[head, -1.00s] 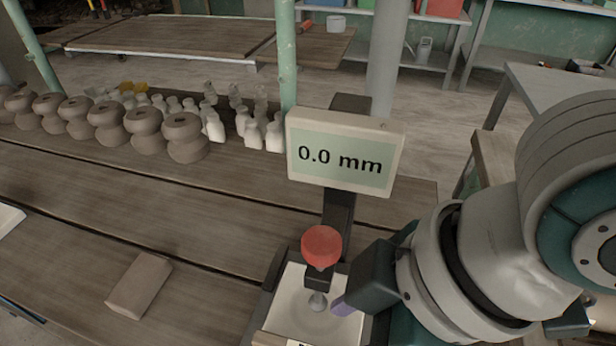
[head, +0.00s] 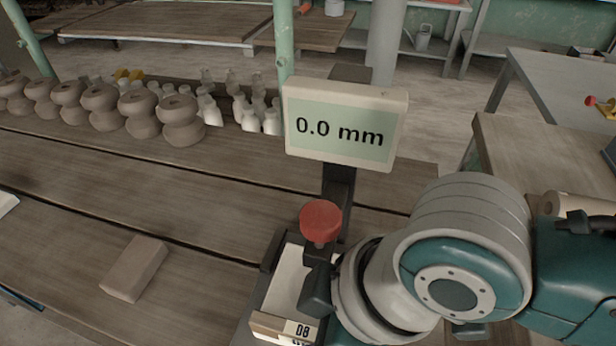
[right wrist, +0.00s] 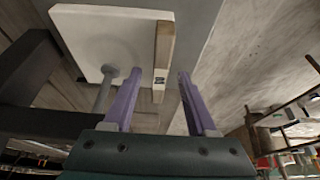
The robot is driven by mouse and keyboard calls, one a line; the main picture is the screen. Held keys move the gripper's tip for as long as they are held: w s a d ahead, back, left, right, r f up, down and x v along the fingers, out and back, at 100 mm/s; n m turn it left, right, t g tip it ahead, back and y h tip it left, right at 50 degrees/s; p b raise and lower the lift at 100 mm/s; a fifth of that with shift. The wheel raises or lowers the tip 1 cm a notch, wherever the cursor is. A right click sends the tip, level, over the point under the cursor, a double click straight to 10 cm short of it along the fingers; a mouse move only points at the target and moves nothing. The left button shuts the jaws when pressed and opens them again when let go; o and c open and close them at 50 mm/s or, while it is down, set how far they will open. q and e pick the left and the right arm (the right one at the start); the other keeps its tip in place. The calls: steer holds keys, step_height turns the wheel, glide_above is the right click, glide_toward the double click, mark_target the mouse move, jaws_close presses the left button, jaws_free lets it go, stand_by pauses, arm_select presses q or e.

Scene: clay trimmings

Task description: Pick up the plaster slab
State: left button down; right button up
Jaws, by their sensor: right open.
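A white slab (head: 289,280), which I take as the plaster slab, lies in the measuring stand under its red-knobbed probe. In the right wrist view, the slab (right wrist: 95,40) has the probe's round foot against its face. A tan strip (right wrist: 163,55) with a dark label runs along its edge; this strip (head: 272,325) shows at the front in the head view. My right gripper (right wrist: 160,74) is open, its purple fingers on either side of the strip's near end. I cannot tell whether they touch. In the head view its fingertips are hidden. My left gripper is out of view.
The stand's display (head: 342,128) reads 0.0 mm. A brown-grey block (head: 135,268) lies on the table at left. Brown clay forms (head: 182,122) and several white bottle-like pieces (head: 250,112) line the back. The table between block and stand is clear.

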steer(key=shift+f, duration=0.25)
stand_by(0.4)
jaws_close()
stand_by(1.3)
